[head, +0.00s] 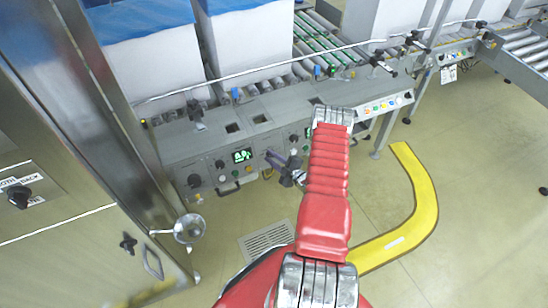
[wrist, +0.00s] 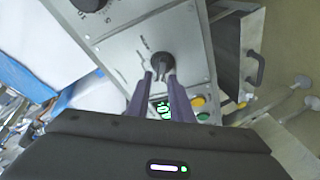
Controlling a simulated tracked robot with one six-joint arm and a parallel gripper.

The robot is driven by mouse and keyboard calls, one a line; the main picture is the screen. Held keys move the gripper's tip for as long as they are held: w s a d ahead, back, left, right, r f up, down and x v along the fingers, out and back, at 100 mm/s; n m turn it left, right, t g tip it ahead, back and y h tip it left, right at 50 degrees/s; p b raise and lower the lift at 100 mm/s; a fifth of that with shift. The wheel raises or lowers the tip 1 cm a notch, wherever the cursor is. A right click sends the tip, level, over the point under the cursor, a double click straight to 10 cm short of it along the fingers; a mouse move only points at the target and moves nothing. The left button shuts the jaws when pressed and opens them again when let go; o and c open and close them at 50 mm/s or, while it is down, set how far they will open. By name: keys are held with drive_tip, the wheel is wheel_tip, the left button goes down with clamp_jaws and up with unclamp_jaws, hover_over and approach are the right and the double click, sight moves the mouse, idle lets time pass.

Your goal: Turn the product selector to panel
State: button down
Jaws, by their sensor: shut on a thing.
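A black selector knob (wrist: 162,62) sits on a grey panel plate in the wrist view, with small labels around it that I cannot read. My gripper (wrist: 161,78) has its two purple fingers shut on this knob from either side. The knob's pointer is partly between the fingertips, so its exact setting is hard to tell. In the head view my gripper (head: 272,157) reaches the front of the grey conveyor control panel (head: 215,150), right of a green display. The knob is hidden or too small there.
A green display (head: 242,155) and black knobs (head: 194,181) are left of my gripper. Coloured buttons (head: 380,106) are to the right. A yellow floor strip (head: 415,185) curves at right.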

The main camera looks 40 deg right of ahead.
drive_tip(key=shift+s+d+f+n+g, duration=0.1)
drive_tip(key=shift+n+g, duration=0.15)
drive_tip(key=shift+n, duration=0.4)
drive_tip(key=shift+s+d+f+n+g, duration=0.1)
drive_tip(key=shift+n+g, duration=0.15)
drive_tip(key=shift+n, duration=0.4)
drive_tip(key=c, duration=1.9)
unclamp_jaws()
drive_tip(key=shift+o, duration=0.3)
drive_tip(key=shift+w, duration=0.1)
drive_tip(key=shift+a, duration=0.1)
drive_tip(key=v, duration=1.4)
drive_tip(key=shift+d, duration=0.2)
